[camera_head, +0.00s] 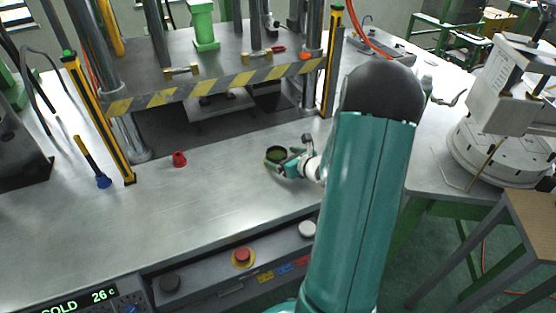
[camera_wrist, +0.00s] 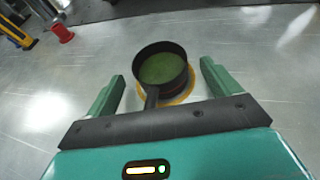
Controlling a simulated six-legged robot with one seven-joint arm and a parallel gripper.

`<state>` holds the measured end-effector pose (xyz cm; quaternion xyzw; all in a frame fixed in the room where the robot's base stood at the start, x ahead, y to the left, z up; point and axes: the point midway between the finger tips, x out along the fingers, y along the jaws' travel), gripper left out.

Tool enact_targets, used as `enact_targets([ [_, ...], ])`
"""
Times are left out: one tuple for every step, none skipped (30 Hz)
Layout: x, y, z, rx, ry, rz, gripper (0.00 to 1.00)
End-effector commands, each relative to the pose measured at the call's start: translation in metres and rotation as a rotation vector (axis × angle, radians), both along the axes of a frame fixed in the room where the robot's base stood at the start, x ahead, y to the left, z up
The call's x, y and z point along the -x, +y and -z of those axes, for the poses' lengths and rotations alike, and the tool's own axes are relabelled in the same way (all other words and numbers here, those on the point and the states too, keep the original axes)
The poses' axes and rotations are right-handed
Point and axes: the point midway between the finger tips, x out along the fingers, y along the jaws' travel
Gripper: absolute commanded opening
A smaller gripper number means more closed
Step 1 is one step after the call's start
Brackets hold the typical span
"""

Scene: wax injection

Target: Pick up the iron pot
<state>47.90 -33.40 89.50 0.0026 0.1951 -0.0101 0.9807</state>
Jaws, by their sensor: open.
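The iron pot is a small dark round pot with green inside and a short handle. In the wrist view the pot (camera_wrist: 162,66) stands on an orange ring mark on the metal bench, its handle pointing toward my gripper. My gripper (camera_wrist: 160,85) is open, with one green finger on each side of the pot's near part and handle. The fingers look apart from the pot. In the head view the pot (camera_head: 277,154) sits at the tip of my gripper (camera_head: 288,165), partly hidden by it.
A red cup-like object (camera_head: 179,159) stands on the bench to the left. A press with a yellow-black striped edge (camera_head: 215,84) rises behind the pot. A red button (camera_head: 243,257) is on the front panel. The bench left of the pot is mostly clear.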

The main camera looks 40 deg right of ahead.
Motion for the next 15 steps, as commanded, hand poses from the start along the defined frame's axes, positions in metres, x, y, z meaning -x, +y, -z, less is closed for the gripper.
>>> enact_targets([
  [-0.0043,0.0002,0.0019,0.0,0.0,-0.001,0.89],
  [-0.0056,-0.0001,0.0023,0.001,0.0,0.0,0.89],
  [-0.0067,-0.0003,0.0027,0.001,0.0,0.0,0.89],
  [-0.007,-0.0004,0.0027,0.001,0.0,0.001,0.89],
  [-0.007,-0.0004,0.0027,0.001,0.0,0.001,0.89],
  [-0.0068,-0.0004,0.0026,0.001,0.0,0.001,0.89],
  [-0.0067,-0.0004,0.0026,0.001,0.0,0.001,0.89],
  [-0.0067,-0.0003,0.0026,0.001,0.0,0.001,0.89],
  [-0.0066,-0.0003,0.0025,0.001,0.0,0.001,0.87],
  [-0.0066,-0.0003,0.0025,0.001,0.0,0.001,0.81],
  [-0.0066,-0.0003,0.0025,0.001,0.0,0.001,0.75],
  [-0.0065,-0.0003,0.0025,0.001,0.0,0.001,0.67],
  [-0.0065,-0.0002,0.0025,0.001,0.0,0.001,0.61],
  [-0.0065,-0.0002,0.0025,0.001,0.0,0.001,0.55],
  [-0.0064,-0.0002,0.0025,0.001,0.0,0.001,0.47],
])
